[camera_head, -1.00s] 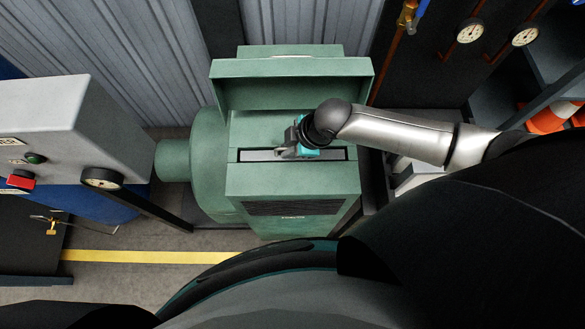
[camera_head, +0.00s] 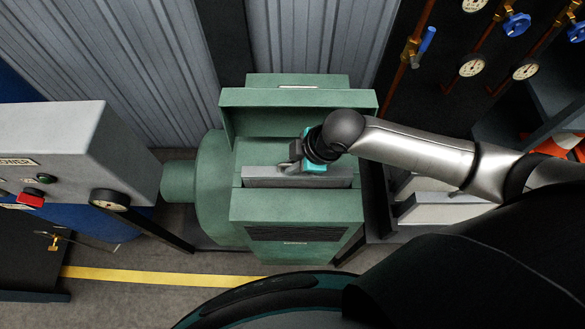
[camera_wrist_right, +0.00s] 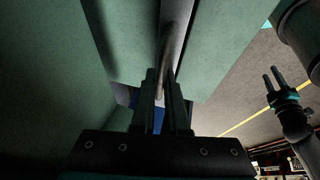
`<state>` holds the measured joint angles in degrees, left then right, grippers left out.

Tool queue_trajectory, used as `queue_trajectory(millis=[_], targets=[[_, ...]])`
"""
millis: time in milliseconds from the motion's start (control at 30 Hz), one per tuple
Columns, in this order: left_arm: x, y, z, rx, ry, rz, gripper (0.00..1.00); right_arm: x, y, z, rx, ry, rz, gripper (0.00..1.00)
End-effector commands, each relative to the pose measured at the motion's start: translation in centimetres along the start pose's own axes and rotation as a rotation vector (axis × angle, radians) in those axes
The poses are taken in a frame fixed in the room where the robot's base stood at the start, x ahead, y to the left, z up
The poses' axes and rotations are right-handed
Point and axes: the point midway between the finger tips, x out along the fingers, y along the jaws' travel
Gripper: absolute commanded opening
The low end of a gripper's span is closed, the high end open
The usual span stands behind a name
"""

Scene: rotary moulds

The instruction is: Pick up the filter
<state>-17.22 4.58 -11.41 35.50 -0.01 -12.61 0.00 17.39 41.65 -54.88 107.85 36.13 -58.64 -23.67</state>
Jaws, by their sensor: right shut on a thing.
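The filter (camera_head: 320,178) is a flat grey slab standing in the slot in the top of the green machine (camera_head: 300,208). Its upper part shows above the slot; the rest is hidden inside. My right gripper (camera_head: 297,165) reaches in from the right and is shut on the filter at its top, left of the middle. In the right wrist view the fingers (camera_wrist_right: 160,100) close around a grey handle-like part (camera_wrist_right: 172,45). My left gripper (camera_wrist_right: 274,80) shows at the right of that view, with its fingers apart and empty.
The machine's green lid (camera_head: 300,98) stands raised behind the slot. A grey control box (camera_head: 60,140) with a gauge is at the left. Pipes with gauges (camera_head: 472,66) and blue valves are at the upper right. A yellow line (camera_head: 160,276) crosses the open floor.

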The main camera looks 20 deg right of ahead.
Motion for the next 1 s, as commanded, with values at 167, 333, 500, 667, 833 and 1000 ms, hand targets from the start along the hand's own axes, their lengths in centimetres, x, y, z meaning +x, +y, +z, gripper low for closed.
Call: queue_trajectory(millis=[167, 333, 500, 667, 833, 1000], targets=[[-0.5, 0.0, -0.1, 0.0, 0.0, 0.0, 0.42, -3.4, 0.9, -1.5, -0.002, 0.005, 0.006, 0.0], [-0.9, 0.0, -0.1, 0.0, 0.001, 0.0, 0.42, -6.6, 1.6, -2.8, -0.002, 0.005, 0.007, 0.0], [-1.2, 0.0, -0.2, 0.0, 0.001, 0.0, 0.42, -9.7, 2.3, -4.1, -0.001, 0.005, 0.006, 0.0], [-1.5, 0.0, -0.2, 0.0, 0.001, 0.001, 0.42, -12.7, 2.9, -5.4, -0.001, 0.005, 0.006, 0.0], [-1.9, 0.0, -0.2, 0.0, 0.001, 0.001, 0.42, -15.6, 3.5, -6.6, -0.001, 0.005, 0.006, 0.0], [-2.2, 0.0, -0.3, 0.001, 0.001, 0.001, 0.42, -18.1, 4.0, -7.6, -0.001, 0.004, 0.005, 0.0]])
